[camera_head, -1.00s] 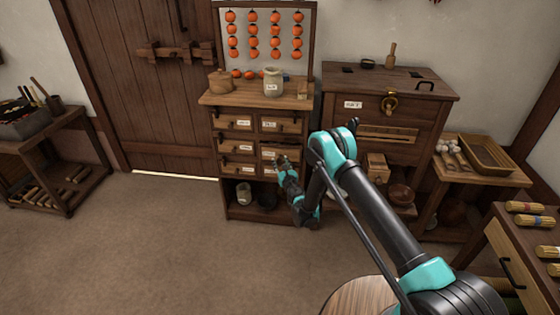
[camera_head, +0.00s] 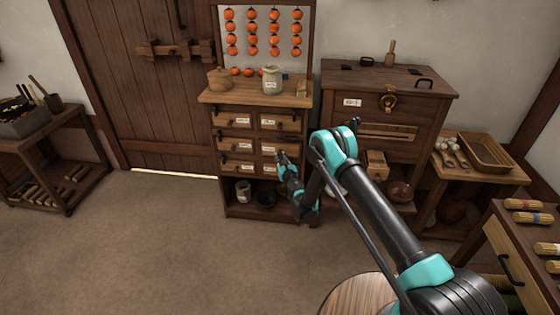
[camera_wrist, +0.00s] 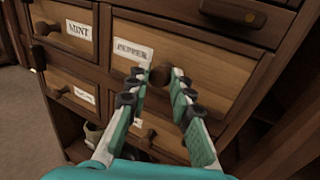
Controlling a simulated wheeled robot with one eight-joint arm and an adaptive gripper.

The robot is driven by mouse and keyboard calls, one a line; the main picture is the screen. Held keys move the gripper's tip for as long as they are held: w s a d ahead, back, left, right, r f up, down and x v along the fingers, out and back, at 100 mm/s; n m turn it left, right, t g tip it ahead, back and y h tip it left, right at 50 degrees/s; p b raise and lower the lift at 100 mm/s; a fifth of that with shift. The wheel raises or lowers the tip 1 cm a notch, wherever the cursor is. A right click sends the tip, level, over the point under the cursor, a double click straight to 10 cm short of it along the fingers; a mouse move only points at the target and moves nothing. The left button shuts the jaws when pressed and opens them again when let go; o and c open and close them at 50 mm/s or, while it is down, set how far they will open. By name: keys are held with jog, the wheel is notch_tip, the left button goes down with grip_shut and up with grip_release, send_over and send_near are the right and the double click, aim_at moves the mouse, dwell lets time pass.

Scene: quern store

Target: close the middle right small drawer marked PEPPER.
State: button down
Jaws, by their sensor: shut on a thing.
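The chest of small drawers (camera_head: 226,204) stands against the wall, left of centre in the head view. The PEPPER drawer (camera_wrist: 210,74) has a pale wooden front, a white label and a dark round knob (camera_wrist: 159,77). In the head view its front (camera_head: 267,147) is partly behind my gripper. The front looks nearly level with the chest's frame; any small gap cannot be made out. My gripper (camera_wrist: 159,73) is shut on the knob, one finger on each side. It also shows in the head view (camera_head: 281,157).
The MINT drawer (camera_wrist: 62,23) is at the left, and the drawer below PEPPER has a knob (camera_wrist: 150,135) between my fingers. A jar (camera_head: 272,79) stands on the chest's top. A large wooden cabinet (camera_head: 400,84) stands close at the right. The floor in front is clear.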

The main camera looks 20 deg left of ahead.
jog(key=shift+w+a, duration=0.2)
jog(key=shift+w, duration=0.75)
jog(key=c, duration=1.3)
grip_release()
jog(key=shift+c, duration=0.2)
jog(key=shift+s, duration=0.15)
